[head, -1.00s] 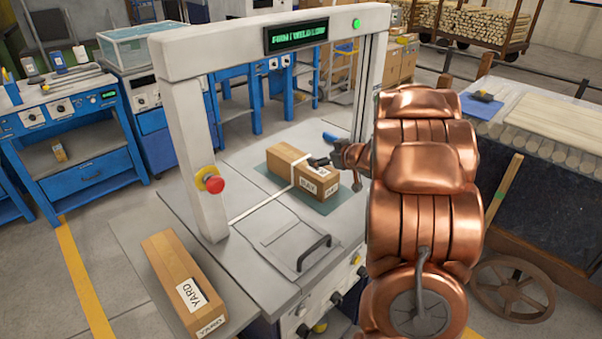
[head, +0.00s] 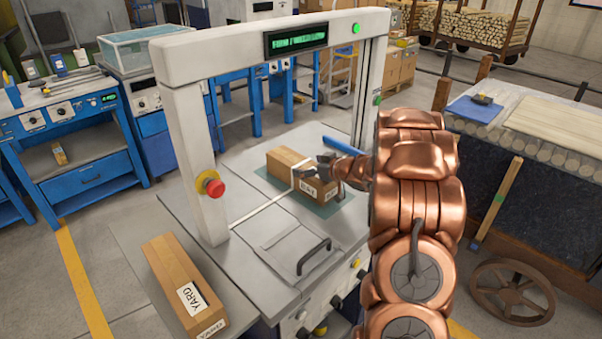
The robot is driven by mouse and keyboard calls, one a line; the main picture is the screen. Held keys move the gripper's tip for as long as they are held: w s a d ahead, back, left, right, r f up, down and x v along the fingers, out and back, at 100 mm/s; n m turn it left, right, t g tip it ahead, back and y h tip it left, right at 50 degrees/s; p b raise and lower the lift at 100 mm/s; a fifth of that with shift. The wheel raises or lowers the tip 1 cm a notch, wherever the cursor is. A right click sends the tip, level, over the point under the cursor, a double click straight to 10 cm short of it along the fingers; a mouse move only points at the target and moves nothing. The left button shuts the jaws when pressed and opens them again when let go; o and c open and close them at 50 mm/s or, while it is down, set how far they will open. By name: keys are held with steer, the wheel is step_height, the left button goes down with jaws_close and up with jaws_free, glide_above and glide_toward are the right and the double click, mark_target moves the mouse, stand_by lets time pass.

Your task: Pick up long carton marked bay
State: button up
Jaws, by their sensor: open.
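The long brown carton marked BAY (head: 286,163) lies on a green-grey mat (head: 328,209) on the machine's grey bed, under the white arch. Its white label faces the front. My gripper (head: 317,166) is open at the carton's right part, with its dark fingers over or beside the top. Whether they touch the carton cannot be told. My copper arm comes in from the right and hides part of the carton's right side.
Another long carton, marked YARD (head: 170,262), lies on a grey shelf at the front left. The white arch (head: 203,165) with a red button (head: 214,187) stands left of the BAY carton. A blue bar (head: 342,146) lies behind my gripper. A dark handle (head: 314,256) rises from the bed in front.

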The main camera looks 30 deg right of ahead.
steer(key=shift+w+a+f, duration=0.15)
steer(key=shift+w+f, duration=0.05)
steer(key=shift+w, duration=0.45)
steer(key=c, duration=1.6)
